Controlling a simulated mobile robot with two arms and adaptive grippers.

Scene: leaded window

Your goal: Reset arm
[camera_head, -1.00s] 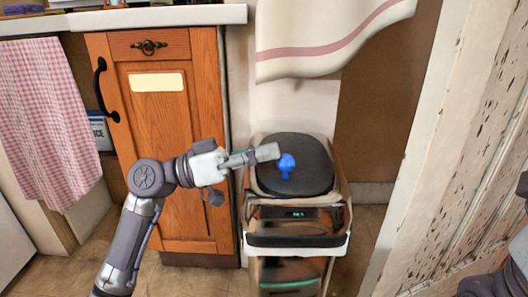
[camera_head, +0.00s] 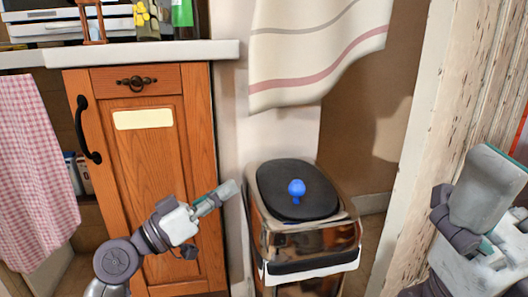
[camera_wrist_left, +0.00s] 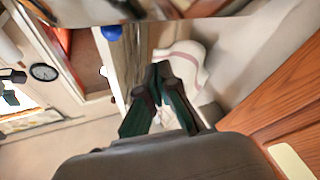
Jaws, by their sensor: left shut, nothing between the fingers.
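My left gripper (camera_head: 222,194) is in front of the wooden cabinet in the head view, pointing up and to the right. It is shut and empty, apart from the bin. Its dark green fingers come together in the left wrist view (camera_wrist_left: 163,85). A small blue object (camera_head: 297,188) with a round top stands on the black lid (camera_head: 290,208) of the bin, to the right of the left gripper. A blue round shape (camera_wrist_left: 111,32) shows in the left wrist view. My right gripper (camera_head: 487,205) is at the right edge, partly cut off; its finger opening is unclear.
The wooden cabinet (camera_head: 155,190) with a black handle stands at the left, under a pale countertop (camera_head: 140,53). The shiny bin (camera_head: 305,240) stands beside it. A striped cloth (camera_head: 310,60) hangs above the bin. A worn white door frame (camera_head: 420,120) is at the right.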

